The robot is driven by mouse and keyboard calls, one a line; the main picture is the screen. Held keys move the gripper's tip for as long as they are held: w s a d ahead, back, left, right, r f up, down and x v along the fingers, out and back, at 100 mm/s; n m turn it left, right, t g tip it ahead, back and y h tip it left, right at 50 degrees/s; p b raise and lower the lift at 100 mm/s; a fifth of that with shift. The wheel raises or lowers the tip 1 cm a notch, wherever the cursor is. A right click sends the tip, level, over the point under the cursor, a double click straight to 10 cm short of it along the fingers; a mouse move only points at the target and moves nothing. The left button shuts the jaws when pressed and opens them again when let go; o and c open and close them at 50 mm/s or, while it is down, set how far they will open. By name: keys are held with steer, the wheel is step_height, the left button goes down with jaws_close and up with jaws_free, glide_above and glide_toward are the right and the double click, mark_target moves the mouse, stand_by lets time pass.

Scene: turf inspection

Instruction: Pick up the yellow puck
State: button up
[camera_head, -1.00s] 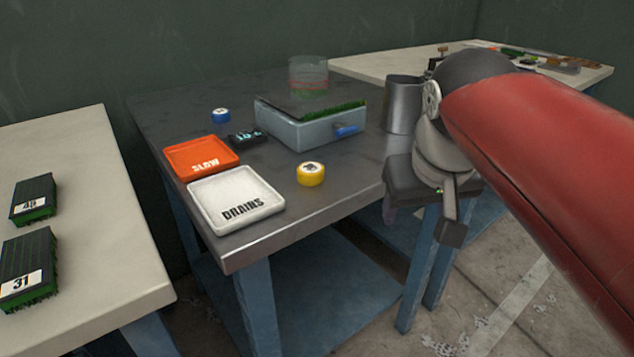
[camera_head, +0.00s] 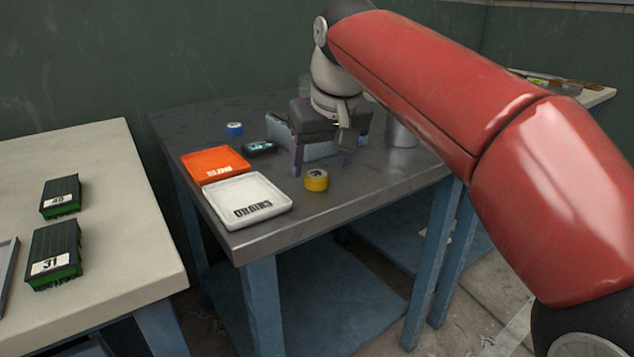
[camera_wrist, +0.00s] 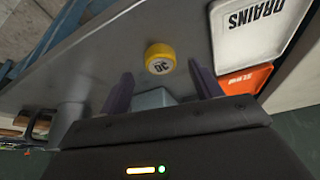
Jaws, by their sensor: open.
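The yellow puck (camera_head: 316,180) stands on the dark metal table, right of the white DRAINS tray. It also shows in the wrist view (camera_wrist: 160,57), with a number on its pale top face. My gripper (camera_head: 322,168) is above the table, behind the puck as the head camera sees it. Its two purple fingers are spread apart and empty. In the wrist view the puck lies beyond the fingertips, roughly between their lines, and nothing touches it.
The white DRAINS tray (camera_head: 247,202) and orange SLOW tray (camera_head: 215,165) lie left of the puck. A blue puck (camera_head: 234,128) and a small dark device (camera_head: 260,147) are farther back. A grey box (camera_head: 279,130) is partly hidden behind my gripper. A metal cup (camera_head: 402,135) stands at right.

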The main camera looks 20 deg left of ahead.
mark_target(317, 174)
steer(key=shift+x, duration=1.5)
steer(key=shift+c, duration=0.4)
steer(key=c, duration=0.9)
steer(key=shift+c, duration=0.3)
steer(key=shift+r, duration=0.1)
